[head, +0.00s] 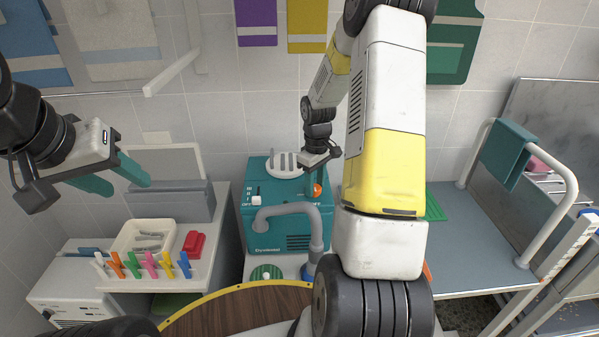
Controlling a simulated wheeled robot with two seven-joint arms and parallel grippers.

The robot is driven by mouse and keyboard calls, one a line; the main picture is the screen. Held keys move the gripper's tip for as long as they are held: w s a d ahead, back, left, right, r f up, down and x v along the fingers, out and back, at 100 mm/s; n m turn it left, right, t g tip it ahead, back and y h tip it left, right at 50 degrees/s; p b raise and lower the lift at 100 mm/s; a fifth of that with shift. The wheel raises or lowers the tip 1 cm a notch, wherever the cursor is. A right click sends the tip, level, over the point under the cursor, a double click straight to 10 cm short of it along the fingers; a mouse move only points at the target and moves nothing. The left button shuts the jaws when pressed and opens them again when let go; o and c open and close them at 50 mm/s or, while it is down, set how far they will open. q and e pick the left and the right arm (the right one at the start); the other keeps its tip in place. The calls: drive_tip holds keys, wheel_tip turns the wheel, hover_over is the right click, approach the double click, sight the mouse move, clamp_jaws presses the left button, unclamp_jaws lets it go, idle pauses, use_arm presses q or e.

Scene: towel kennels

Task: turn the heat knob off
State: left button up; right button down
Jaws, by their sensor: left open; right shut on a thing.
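A teal dryer box (278,222) stands against the back wall. An orange knob (317,191) is at the right of its upper front face, partly covered by a fingertip. I take it to be the heat knob. Its pointer setting is too small to read. My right gripper (318,186) reaches down from above and is shut on the orange knob. A white switch (256,200) sits at the left of the same face, beside small printed labels. My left gripper (114,180) is open and empty at the left, with its teal fingers apart, far from the dryer.
A grey hose (290,209) curves in front of the dryer. A white tray (145,238), a red object (194,243) and several coloured clips (150,264) are on the left counter. A grey table (480,242) with a white rail (545,235) stands right. My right arm hides the middle.

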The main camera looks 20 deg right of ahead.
sight(315, 187)
idle(0.4)
drive_tip(key=c, duration=0.9)
unclamp_jaws()
drive_tip(key=shift+r, duration=0.1)
wheel_tip(315, 187, up, 8)
drive_tip(key=shift+f, duration=0.15)
